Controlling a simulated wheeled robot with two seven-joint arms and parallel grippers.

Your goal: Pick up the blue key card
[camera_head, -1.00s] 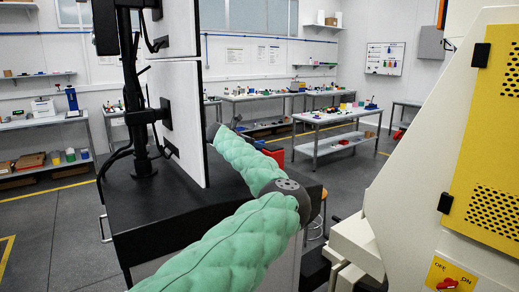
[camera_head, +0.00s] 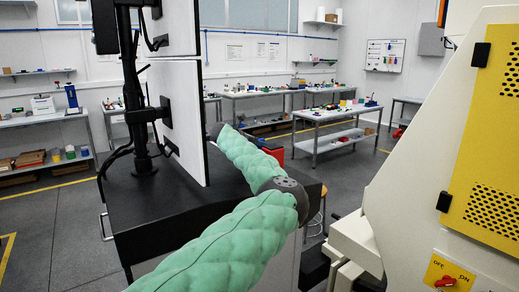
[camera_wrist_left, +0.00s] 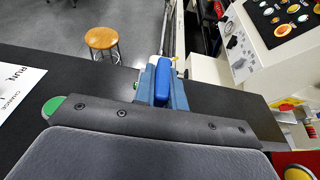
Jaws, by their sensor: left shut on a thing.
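In the left wrist view a bright blue piece (camera_wrist_left: 163,84), which I take to be the blue key card, stands between the fingers of my left gripper (camera_wrist_left: 165,68). The gripper is shut on it. Only a narrow part of the piece shows; the rest is hidden by the fingers and the wrist. In the head view my green-sleeved left arm reaches past the back of a white panel, which hides the gripper and the card. My right gripper is in neither view.
A black bench top (camera_wrist_left: 95,82) lies below the gripper, with a white printed sheet (camera_wrist_left: 18,88) at left. A wooden stool (camera_wrist_left: 102,39) stands beyond its edge. The white panel (camera_head: 178,122) and a cream-and-yellow machine (camera_head: 450,170) flank my arm.

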